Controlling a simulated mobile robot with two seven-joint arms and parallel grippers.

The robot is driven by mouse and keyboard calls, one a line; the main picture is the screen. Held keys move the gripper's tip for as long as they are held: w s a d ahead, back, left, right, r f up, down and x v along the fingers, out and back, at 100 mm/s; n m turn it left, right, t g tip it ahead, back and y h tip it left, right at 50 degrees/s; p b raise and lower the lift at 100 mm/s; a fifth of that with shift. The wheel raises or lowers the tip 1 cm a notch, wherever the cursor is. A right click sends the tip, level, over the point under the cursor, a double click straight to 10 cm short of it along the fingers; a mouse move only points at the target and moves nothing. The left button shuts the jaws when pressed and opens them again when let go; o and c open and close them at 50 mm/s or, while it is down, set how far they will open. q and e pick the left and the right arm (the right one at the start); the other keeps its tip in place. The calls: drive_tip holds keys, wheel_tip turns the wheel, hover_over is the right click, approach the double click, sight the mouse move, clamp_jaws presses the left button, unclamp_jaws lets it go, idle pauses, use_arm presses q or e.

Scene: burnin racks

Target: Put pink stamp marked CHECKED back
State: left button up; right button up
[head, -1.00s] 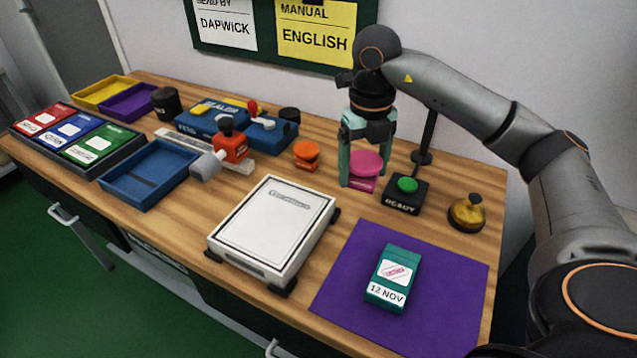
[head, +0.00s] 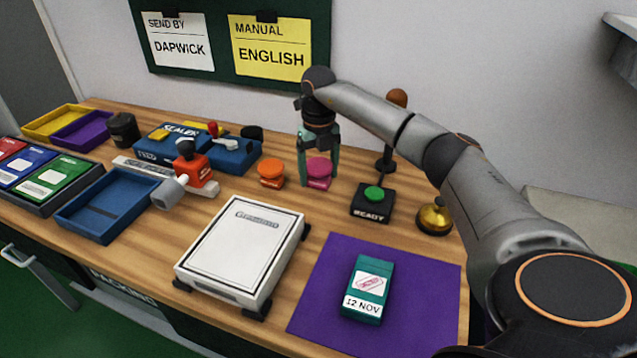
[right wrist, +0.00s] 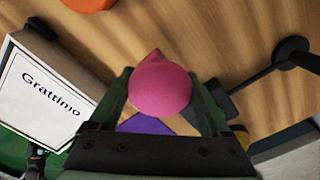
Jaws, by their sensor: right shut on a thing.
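The pink stamp (head: 319,168) is between the fingers of my right gripper (head: 319,177), which is shut on it. It looks upright beside the orange stamp (head: 271,172), just to its right. Whether its base touches the table cannot be told. In the right wrist view the round pink knob (right wrist: 160,88) fills the space between the green fingers of the gripper (right wrist: 165,100). The knob hides the base there, and no CHECKED marking can be read. My left gripper is not in view.
The black READY box (head: 371,210) with a green button and a brass bell (head: 434,218) stand right of the stamp. A white scale (head: 240,250) and a purple mat (head: 420,290) with a green box (head: 367,288) are in front. A red-handled tool (head: 193,170) stands left.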

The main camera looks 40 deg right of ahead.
sight(318, 183)
drive_tip(key=shift+w+d+f, duration=0.25)
drive_tip(key=shift+w+f, duration=0.1)
drive_tip(key=shift+f, duration=1.7)
drive_tip(key=shift+f, duration=0.15)
drive_tip(key=o, duration=0.9)
drive_tip(key=shift+c, duration=0.2)
wheel_tip(318, 183, up, 12)
drive_tip(key=shift+r+p, duration=0.2)
drive_tip(key=shift+p, duration=0.2)
